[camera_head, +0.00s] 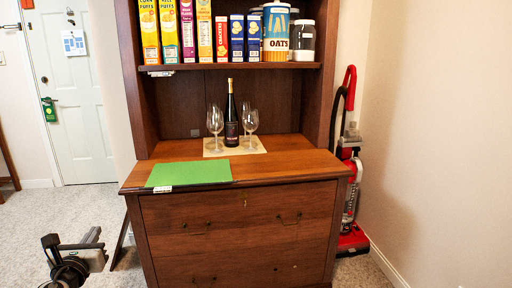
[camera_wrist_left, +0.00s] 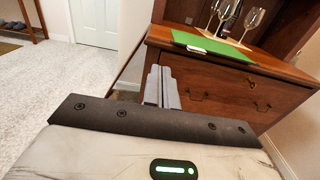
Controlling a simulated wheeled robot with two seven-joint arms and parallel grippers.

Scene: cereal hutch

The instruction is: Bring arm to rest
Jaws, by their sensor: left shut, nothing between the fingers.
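My left gripper (camera_head: 97,243) is at the lower left of the head view, low in front of the hutch's left side and clear of it. In the left wrist view its two grey fingers (camera_wrist_left: 161,86) stand side by side, shut and empty. The wooden hutch (camera_head: 235,220) fills the middle of the head view. My right gripper is not in view.
A green mat (camera_head: 190,174) lies on the counter's left. A wine bottle (camera_head: 231,120) and several glasses stand on a beige mat (camera_head: 258,150). Cereal boxes line the shelf. A red vacuum (camera_head: 352,238) stands right. Carpet (camera_head: 32,225) is free at left.

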